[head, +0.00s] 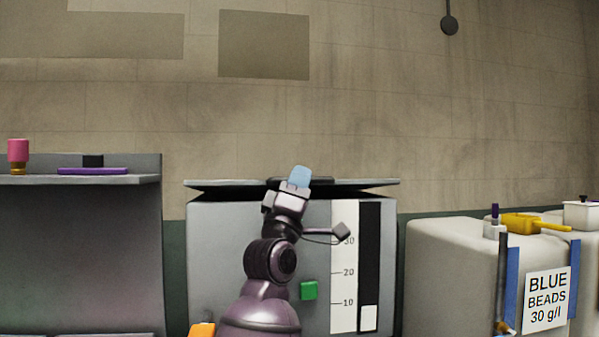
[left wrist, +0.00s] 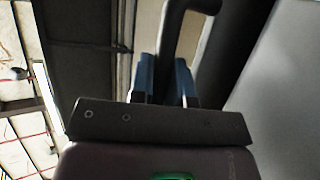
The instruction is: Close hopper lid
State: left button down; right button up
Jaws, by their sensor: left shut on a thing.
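The hopper (head: 225,255) is a grey box with a level scale on its front. Its dark lid (head: 362,183) lies almost flat across the top, with dark gaps showing beneath it at both ends; I cannot tell whether it is fully seated. My left gripper (head: 299,177) reaches up in front of the hopper to the middle of the lid, its blue fingertips at the dark handle. In the left wrist view, the blue fingers (left wrist: 164,78) are shut on the dark bent lid handle (left wrist: 172,28). My right gripper is not in view.
A green button (head: 309,290) is on the hopper front. A grey shelf (head: 120,180) with a pink-topped item (head: 18,152) stands at left. A pale tank (head: 450,250) labelled BLUE BEADS (head: 547,298) stands at right, with a yellow tool (head: 522,223) on top.

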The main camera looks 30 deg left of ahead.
pick_arm(q)
jog(key=shift+f, duration=0.1)
jog(key=c, duration=1.1)
grip_release()
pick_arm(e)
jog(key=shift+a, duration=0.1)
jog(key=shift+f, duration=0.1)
